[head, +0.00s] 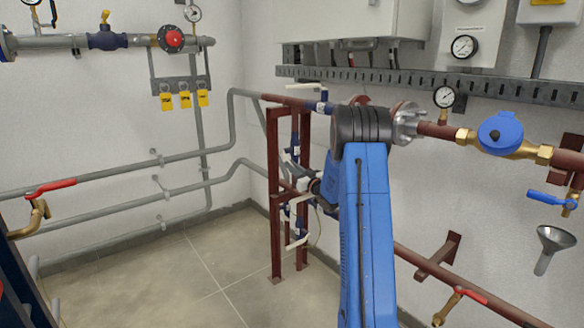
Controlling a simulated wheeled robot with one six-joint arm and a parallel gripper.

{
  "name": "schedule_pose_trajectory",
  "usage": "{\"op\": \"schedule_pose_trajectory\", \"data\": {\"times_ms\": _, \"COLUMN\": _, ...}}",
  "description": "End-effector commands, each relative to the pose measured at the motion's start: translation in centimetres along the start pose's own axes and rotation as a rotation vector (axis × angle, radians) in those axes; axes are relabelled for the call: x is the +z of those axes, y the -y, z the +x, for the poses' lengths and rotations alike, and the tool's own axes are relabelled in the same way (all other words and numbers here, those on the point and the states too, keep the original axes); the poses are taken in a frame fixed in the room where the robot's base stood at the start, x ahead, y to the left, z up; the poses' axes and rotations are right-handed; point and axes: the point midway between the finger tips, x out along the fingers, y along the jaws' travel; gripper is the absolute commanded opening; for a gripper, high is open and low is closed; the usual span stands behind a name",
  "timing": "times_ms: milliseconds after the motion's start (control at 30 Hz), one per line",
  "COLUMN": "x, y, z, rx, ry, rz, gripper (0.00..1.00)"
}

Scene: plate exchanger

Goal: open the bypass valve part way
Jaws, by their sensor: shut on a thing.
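My gripper (301,184) is at the dark red pipe frame (273,165), at the end of my blue arm. It is small and partly hidden by my arm and the pipework. It is shut on a valve handle in the frame; the handle's angle is too small to read. Dark blue valve parts and pale levers (298,240) stand around a vertical pipe there. Another pale lever (309,88) sits above on the upper red pipe. No label shows which of these is the bypass valve.
Red pipes run right, with a flange (407,122), a gauge (444,97) and a blue meter (501,133). Grey pipes with a red lever (50,188) run along the left wall. A funnel (552,241) is at right. The floor (200,275) left of the frame is clear.

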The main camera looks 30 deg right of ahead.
Motion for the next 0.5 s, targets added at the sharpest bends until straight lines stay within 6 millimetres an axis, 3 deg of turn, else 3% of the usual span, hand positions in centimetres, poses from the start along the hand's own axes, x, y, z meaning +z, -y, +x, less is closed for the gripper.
{"op": "schedule_pose_trajectory", "data": {"times_ms": 33, "x": 0.07, "y": 0.00, "z": -0.04, "rx": 0.000, "ry": 0.002, "rz": 0.000, "gripper": 0.16}}
{"op": "schedule_pose_trajectory", "data": {"times_ms": 100, "x": 0.07, "y": 0.00, "z": -0.04, "rx": 0.000, "ry": 0.002, "rz": 0.001, "gripper": 0.32}}
{"op": "schedule_pose_trajectory", "data": {"times_ms": 500, "x": 0.02, "y": -0.02, "z": -0.54, "rx": 0.001, "ry": 0.002, "rz": 0.000, "gripper": 0.32}}
